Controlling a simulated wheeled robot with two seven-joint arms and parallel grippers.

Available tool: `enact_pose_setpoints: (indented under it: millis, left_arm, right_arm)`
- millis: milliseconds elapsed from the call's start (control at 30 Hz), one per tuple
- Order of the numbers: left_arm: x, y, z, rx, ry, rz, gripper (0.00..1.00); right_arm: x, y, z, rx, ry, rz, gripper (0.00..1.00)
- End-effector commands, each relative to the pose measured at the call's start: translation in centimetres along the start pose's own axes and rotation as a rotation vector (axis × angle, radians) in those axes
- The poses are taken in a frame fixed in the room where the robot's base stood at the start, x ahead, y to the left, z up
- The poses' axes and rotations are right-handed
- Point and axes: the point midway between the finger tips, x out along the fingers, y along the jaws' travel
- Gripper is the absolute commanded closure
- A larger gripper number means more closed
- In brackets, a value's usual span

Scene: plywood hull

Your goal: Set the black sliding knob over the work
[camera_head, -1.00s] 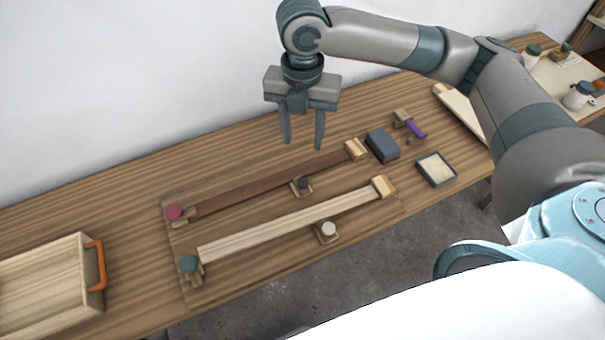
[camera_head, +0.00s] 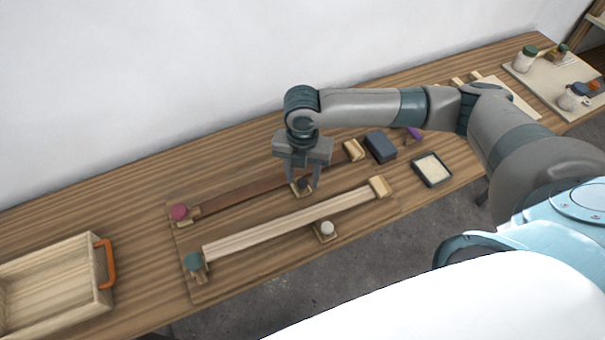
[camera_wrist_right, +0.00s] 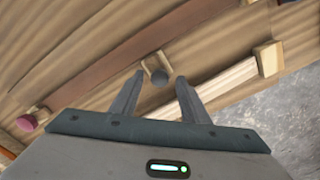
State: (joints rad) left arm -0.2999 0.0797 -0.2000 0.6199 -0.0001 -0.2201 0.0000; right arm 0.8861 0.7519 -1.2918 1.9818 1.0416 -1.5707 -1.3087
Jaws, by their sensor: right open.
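The black sliding knob (camera_head: 304,183) sits on a small wooden block beside the dark brown strip (camera_head: 245,192), on the side facing the pale strip (camera_head: 290,219). In the right wrist view the knob (camera_wrist_right: 159,78) shows between and just beyond my fingertips. My right gripper (camera_head: 302,180) is open and pointing down, its fingers on either side of the knob; I cannot tell whether they touch it. In the right wrist view the gripper (camera_wrist_right: 158,78) holds nothing. My left gripper is not in view.
A white knob (camera_head: 327,228) sits beside the pale strip. A red knob (camera_head: 179,212) and a green knob (camera_head: 193,261) stand at the strips' left ends. A dark block (camera_head: 380,146) and a shallow tray (camera_head: 432,169) lie right. A wooden box (camera_head: 55,280) stands left.

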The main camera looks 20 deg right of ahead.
Motion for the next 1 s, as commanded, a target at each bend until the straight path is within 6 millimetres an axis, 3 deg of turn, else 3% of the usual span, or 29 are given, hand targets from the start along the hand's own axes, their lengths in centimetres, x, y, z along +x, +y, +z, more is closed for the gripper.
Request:
enact_pose_setpoints:
  millis: [367, 533, 733, 1000]
  left_arm:
    - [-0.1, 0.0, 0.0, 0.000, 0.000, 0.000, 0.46]
    - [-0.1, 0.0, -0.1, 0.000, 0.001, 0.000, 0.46]
    - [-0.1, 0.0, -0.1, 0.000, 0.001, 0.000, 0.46]
    - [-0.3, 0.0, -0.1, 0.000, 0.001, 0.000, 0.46]
  right_arm:
    - [0.4, 0.0, -0.1, -0.001, 0.000, 0.001, 0.58]
    - [0.4, 0.0, -0.1, -0.001, 0.000, 0.000, 0.99]
    - [0.3, 0.2, 0.2, -0.001, 0.000, 0.000, 1.00]
    - [0.3, 1.8, 2.2, 0.001, 0.001, -0.001, 1.00]
